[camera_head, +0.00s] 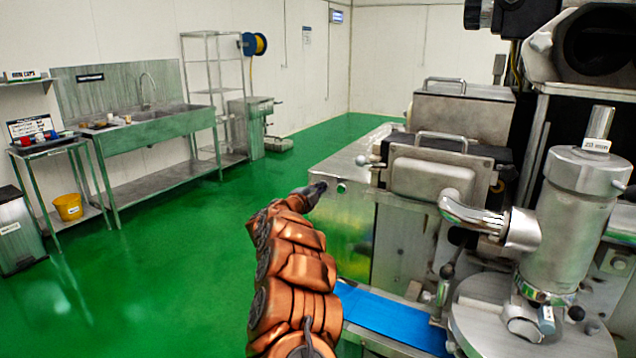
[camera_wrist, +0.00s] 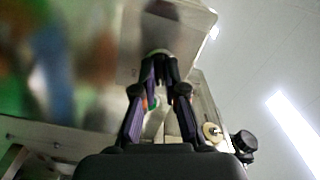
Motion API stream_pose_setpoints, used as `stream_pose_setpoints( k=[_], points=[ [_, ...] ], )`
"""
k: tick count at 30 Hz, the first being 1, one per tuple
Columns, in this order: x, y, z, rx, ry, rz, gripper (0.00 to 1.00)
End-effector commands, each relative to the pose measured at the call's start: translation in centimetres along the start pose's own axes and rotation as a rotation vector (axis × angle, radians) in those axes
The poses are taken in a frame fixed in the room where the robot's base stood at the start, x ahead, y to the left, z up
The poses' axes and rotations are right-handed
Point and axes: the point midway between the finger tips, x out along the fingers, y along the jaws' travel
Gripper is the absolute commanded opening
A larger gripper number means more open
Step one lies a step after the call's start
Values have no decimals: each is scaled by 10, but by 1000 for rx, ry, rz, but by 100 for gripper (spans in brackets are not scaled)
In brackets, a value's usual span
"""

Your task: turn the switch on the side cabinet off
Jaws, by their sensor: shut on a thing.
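The side cabinet (camera_head: 340,232) is a shiny steel box right of the middle in the head view. Its pale metal face also shows in the wrist view (camera_wrist: 188,40). My gripper (camera_head: 318,188) is at the cabinet's upper left edge. In the wrist view my gripper (camera_wrist: 160,56) has its dark fingers brought together at the tips, against the cabinet face. It is shut on the switch, which the fingertips hide almost wholly. I cannot tell which way the switch is turned.
A steel machine with a cylinder (camera_head: 575,215) stands at the right, with a blue belt (camera_head: 390,318) below. A sink bench (camera_head: 165,130), a rack (camera_head: 213,90) and a yellow bucket (camera_head: 68,206) line the left wall. The green floor between is clear.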

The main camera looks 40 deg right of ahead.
Motion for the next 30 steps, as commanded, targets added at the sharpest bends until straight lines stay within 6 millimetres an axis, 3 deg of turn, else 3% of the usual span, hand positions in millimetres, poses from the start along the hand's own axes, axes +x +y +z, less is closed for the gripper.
stream_pose_setpoints(
  k=[15,30],
  points=[
    [1,0,-1,-331,1,1,0],
    [0,2,0,-387,0,2,0]
  ],
)
